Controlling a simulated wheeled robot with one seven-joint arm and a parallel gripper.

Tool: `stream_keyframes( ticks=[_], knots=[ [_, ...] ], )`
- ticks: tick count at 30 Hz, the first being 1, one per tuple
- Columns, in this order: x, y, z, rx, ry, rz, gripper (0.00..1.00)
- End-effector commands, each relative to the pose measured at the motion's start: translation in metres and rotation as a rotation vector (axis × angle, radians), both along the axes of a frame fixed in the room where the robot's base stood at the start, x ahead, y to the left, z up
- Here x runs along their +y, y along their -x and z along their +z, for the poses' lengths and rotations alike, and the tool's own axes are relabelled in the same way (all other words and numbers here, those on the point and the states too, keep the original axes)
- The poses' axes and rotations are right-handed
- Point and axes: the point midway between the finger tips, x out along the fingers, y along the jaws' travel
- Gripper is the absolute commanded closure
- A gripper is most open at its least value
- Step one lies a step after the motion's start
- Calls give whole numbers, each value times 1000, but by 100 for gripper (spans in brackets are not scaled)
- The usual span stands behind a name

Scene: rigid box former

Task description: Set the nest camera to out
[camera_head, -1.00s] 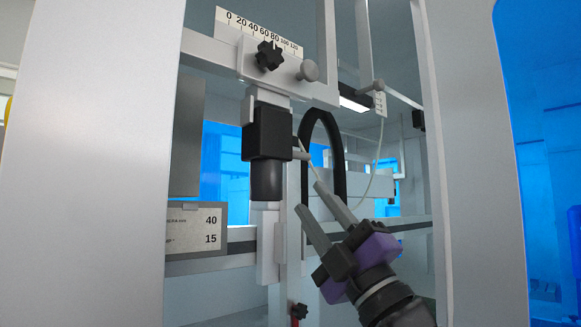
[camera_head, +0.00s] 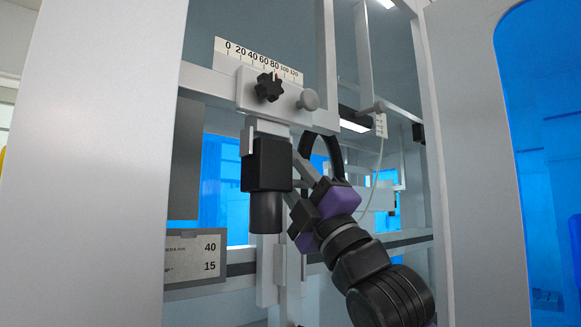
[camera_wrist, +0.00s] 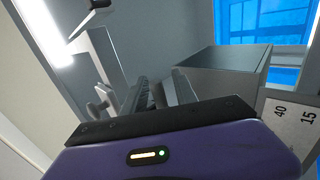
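The nest camera (camera_head: 267,165) is a black box with a dark lens barrel pointing down. It hangs from a pale slide block (camera_head: 290,97) on a rail, below a scale (camera_head: 258,62) marked 0 to 120. The block carries a black star knob (camera_head: 269,87) and a round grey knob (camera_head: 308,100); its reading is too small to be sure of. My gripper (camera_head: 294,176) is at the camera's right side, its fingertips close to or partly behind the housing; contact cannot be told. In the wrist view the fingers (camera_wrist: 160,93) stand apart.
A sign (camera_head: 195,258) reading 40 and 15 is at lower left, under a grey panel (camera_head: 184,160). A black hose loop (camera_head: 334,150) is behind my gripper. Pale posts (camera_head: 90,160) frame the opening on both sides.

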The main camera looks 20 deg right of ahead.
Motion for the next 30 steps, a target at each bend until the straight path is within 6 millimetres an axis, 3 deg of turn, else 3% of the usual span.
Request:
stream_keyframes(
  ticks=[7,12,30],
  knots=[
    [0,-1,0,0,0,0,68],
    [0,0,0,0,0,0,100],
    [0,-1,0,1,0,0,100]
  ],
)
